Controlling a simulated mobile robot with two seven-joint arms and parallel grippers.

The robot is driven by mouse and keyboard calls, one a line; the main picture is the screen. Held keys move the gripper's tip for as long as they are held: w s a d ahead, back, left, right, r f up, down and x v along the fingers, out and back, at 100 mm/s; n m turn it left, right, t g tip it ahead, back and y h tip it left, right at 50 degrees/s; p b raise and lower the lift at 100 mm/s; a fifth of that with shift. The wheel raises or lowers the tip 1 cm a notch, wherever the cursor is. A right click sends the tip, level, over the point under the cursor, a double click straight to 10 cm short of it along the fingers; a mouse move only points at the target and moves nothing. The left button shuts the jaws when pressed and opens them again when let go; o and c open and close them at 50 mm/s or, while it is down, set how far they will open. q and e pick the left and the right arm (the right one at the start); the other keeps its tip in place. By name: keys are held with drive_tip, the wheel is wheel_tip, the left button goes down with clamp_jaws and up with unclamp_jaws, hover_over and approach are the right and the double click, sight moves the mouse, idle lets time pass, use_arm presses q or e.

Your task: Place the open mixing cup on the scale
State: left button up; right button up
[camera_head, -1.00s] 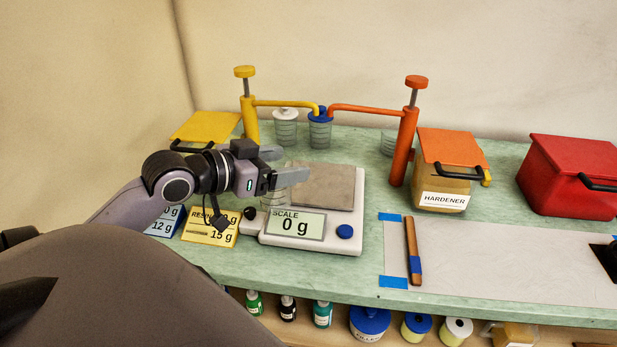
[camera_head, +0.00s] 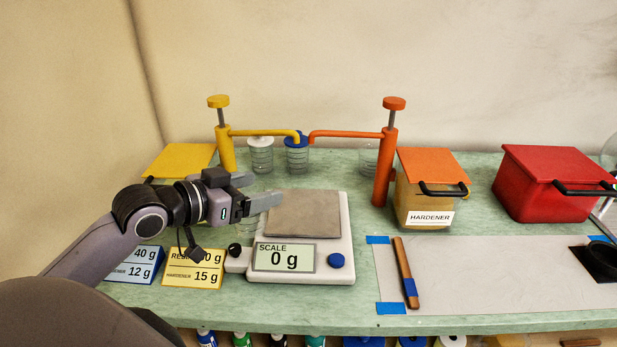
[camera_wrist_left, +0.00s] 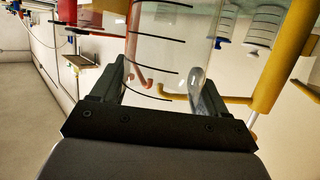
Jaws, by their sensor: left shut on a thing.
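A clear mixing cup with dark graduation rings shows large in the left wrist view (camera_wrist_left: 172,45), between the fingers. My left gripper (camera_head: 258,190) is shut on it. In the head view the cup (camera_head: 247,229) is faint and mostly hidden by the gripper and the scale. It is just left of the scale's plate, and I cannot tell its height above the bench. The white scale (camera_head: 342,240) has a bare grey plate, and its display reads 0 g. My right gripper is not in view.
A white-topped cup (camera_head: 261,157), a blue-topped cup (camera_head: 297,157) and another clear cup (camera_head: 369,158) stand behind. A yellow pump (camera_head: 225,150) and an orange pump (camera_head: 385,165) flank them. Ratio cards (camera_head: 194,268) stand front left. A stick (camera_head: 404,270) lies right of the scale.

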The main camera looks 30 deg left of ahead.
use_arm(q)
drive_tip(key=shift+r+p+x, duration=0.2)
drive_tip(key=shift+p+x, duration=0.35)
drive_tip(key=shift+x, duration=3)
drive_tip(key=shift+r+p+x, duration=0.2)
drive_tip(key=shift+p+x, duration=0.3)
drive_tip(key=shift+x, duration=3.1)
drive_tip(key=shift+w, duration=0.15)
drive_tip(key=shift+f, duration=0.15)
drive_tip(key=o, duration=1)
drive_tip(key=v, duration=1.2)
drive_tip(key=shift+b, duration=0.3)
